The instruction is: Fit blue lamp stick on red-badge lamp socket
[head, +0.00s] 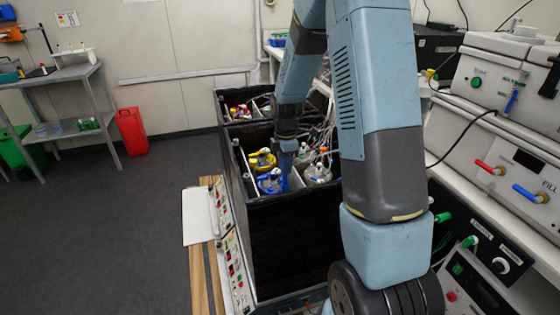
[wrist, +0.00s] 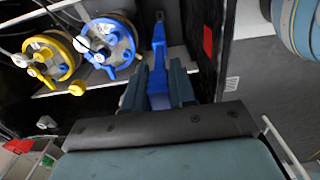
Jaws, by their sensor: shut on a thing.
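My gripper (wrist: 160,88) is shut on the blue lamp stick (wrist: 158,52), which points up and away between the fingers in the wrist view. In the head view my gripper (head: 287,148) reaches down into the black shaker box, and the stick (head: 285,181) shows as a narrow blue strip below it. A red badge (wrist: 208,42) is on the black wall right of the stick in the wrist view, apart from it. I cannot make out a socket at this badge. Whether the stick's far end touches anything is unclear.
A blue-capped bottle (wrist: 108,42) stands left of the stick, with a yellow-capped bottle (wrist: 52,58) beyond it. More bottles with tubing (head: 317,174) stand at right in the black box (head: 290,235). The box walls are close around my gripper.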

